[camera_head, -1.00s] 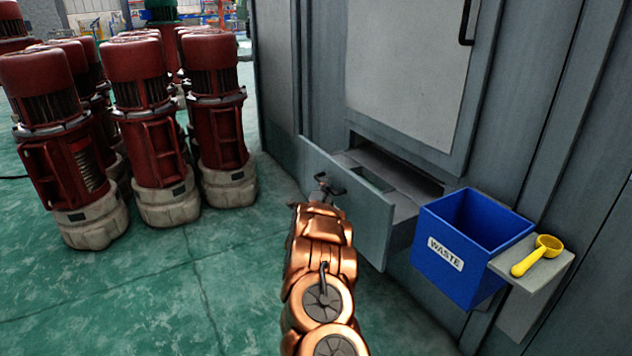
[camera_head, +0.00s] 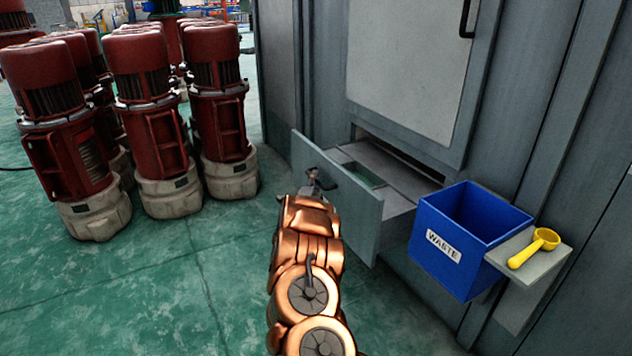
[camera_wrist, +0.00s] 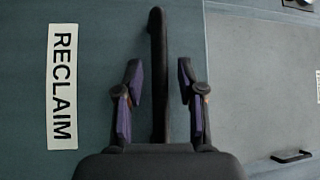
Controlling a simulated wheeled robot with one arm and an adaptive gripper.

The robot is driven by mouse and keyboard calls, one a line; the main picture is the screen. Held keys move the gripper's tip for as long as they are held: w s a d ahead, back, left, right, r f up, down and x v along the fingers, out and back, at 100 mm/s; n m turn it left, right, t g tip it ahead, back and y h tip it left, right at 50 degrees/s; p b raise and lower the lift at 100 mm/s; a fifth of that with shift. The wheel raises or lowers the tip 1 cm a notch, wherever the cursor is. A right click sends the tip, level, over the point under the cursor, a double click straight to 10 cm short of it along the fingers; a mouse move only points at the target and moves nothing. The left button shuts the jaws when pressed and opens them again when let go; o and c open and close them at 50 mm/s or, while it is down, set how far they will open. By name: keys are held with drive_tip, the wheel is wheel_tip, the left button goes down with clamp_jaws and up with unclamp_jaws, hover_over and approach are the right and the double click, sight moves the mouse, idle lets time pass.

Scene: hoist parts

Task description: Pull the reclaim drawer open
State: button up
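The reclaim drawer (camera_head: 350,208) is a grey drawer low in the grey cabinet. It stands partly open, with part of its inside showing, including a greenish opening or panel (camera_head: 363,174). The RECLAIM label (camera_wrist: 62,87) is on its front in the wrist view. The dark bar handle (camera_wrist: 158,75) lies between the two fingers of my gripper (camera_wrist: 160,95). A gap shows on each side of the handle, so the fingers look open around it, not clamped. In the head view my gripper (camera_head: 316,184) is at the drawer front, partly hidden by my copper-coloured arm.
A blue WASTE bin (camera_head: 468,240) stands right of the drawer, beside a small grey shelf (camera_head: 545,267) with a yellow scoop (camera_head: 535,248). Several red motors (camera_head: 225,110) stand at left. Green floor (camera_head: 170,290) is free in front.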

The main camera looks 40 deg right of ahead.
idle(0.3)
drive_tip(key=v, duration=1.2)
idle(0.7)
